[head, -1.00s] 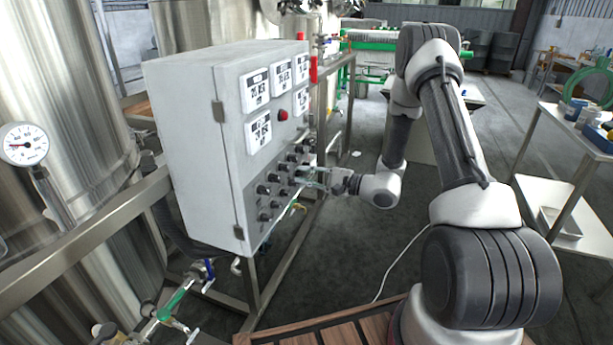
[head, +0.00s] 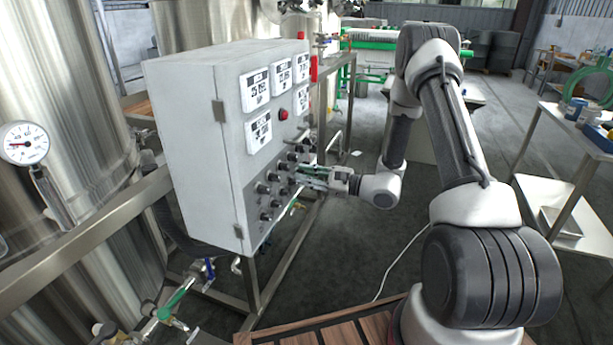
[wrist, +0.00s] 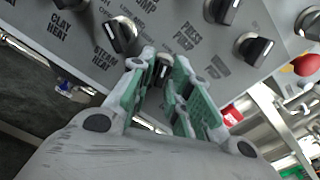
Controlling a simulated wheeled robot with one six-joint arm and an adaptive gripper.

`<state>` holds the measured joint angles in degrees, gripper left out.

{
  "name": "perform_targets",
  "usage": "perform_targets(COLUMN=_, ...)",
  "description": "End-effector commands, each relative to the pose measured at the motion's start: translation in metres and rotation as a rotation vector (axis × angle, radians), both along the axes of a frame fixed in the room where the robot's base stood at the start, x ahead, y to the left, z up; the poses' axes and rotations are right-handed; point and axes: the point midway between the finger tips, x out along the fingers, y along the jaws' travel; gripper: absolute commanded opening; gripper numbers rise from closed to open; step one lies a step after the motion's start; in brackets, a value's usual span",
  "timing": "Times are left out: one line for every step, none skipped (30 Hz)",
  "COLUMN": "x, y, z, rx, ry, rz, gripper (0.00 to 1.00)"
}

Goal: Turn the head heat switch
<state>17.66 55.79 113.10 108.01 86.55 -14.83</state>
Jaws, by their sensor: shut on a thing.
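A grey control box (head: 195,140) carries rows of black rotary switches on its sloped lower panel. My gripper (head: 304,176) is at the right side of these rows, against the panel. In the wrist view, my green-padded fingers (wrist: 164,78) are shut on a black switch (wrist: 163,67), with one finger on each side of it. Its label is hidden, so I cannot tell whether it is the head heat switch. A neighbouring switch (wrist: 122,35) is at its upper left, near the labels "STEAM HEAT" and "CLAY HEAT". Other switches (wrist: 254,48) are to the right, near "PRESS PUMP".
White displays (head: 255,88) and a red button (head: 283,114) are above the switches. A red knob (wrist: 306,65) is at the right in the wrist view. Steel tanks (head: 60,90) and pipes stand at the left. Grey floor lies open below my arm.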

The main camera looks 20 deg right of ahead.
Motion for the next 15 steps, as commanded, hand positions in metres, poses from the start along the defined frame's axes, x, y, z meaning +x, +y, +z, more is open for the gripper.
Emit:
perform_targets(x=-0.0006, y=-0.0001, z=-0.0008, rx=0.011, ry=0.018, rz=0.0, gripper=0.0)
perform_targets(x=-0.0006, y=0.0, z=-0.0008, rx=0.018, ry=0.027, rz=0.0, gripper=0.0)
perform_targets(x=-0.0007, y=0.0, z=-0.0008, rx=0.026, ry=0.038, rz=0.0, gripper=0.0)
perform_targets(x=-0.0007, y=0.0, z=-0.0008, rx=0.031, ry=0.045, rz=0.0, gripper=0.0)
perform_targets(x=-0.0008, y=0.0001, z=-0.0009, rx=0.036, ry=0.052, rz=0.0, gripper=0.0)
perform_targets(x=-0.0008, y=0.0001, z=-0.0009, rx=0.04, ry=0.06, rz=0.0, gripper=0.0)
perform_targets(x=-0.0008, y=0.0001, z=-0.0009, rx=0.044, ry=0.064, rz=0.0, gripper=0.0)
perform_targets(x=-0.0008, y=0.0001, z=-0.001, rx=0.047, ry=0.068, rz=0.0, gripper=0.0)
perform_targets(x=-0.0009, y=0.0, z=-0.001, rx=0.05, ry=0.073, rz=0.0, gripper=0.0)
perform_targets(x=-0.0009, y=0.0, z=-0.001, rx=0.052, ry=0.075, rz=0.0, gripper=0.0)
perform_targets(x=-0.0009, y=0.0, z=-0.001, rx=0.053, ry=0.077, rz=0.0, gripper=0.0)
perform_targets(x=-0.0009, y=0.0, z=-0.001, rx=0.054, ry=0.078, rz=0.0, gripper=0.0)
perform_targets(x=-0.0009, y=0.0, z=-0.001, rx=0.055, ry=0.079, rz=0.0, gripper=0.0)
perform_targets(x=-0.0009, y=0.0, z=-0.001, rx=0.055, ry=0.079, rz=0.0, gripper=0.0)
perform_targets(x=-0.0009, y=0.0, z=-0.001, rx=0.055, ry=0.079, rz=0.0, gripper=0.0)
